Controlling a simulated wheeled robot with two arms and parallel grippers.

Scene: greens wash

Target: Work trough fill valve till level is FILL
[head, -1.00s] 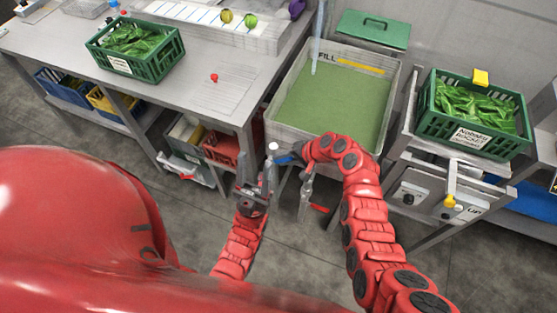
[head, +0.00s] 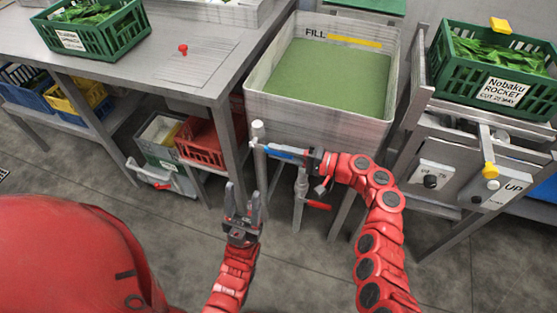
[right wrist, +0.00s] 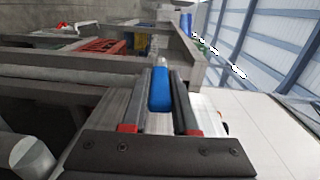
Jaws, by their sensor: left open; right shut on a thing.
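The trough (head: 262,82) holds greenish water (head: 340,75). Its far edge lies close to the yellow line (head: 355,41) beside the word FILL on the back wall. No falling stream shows in the head view. The blue valve handle (head: 285,152) is in front of the trough, by a white-capped upright pipe (head: 257,130). My right gripper (head: 302,156) is shut on this handle, and the right wrist view shows the blue handle (right wrist: 160,90) between the fingers. My left gripper (head: 243,200) is open and empty, below and left of the valve.
A red-handled valve (head: 317,204) sits under the trough. A steel table (head: 140,45) with a green crate (head: 95,35) is at left. A green crate of rocket leaves (head: 490,70) stands at right, above a control panel (head: 440,180). Clear floor lies around my left gripper.

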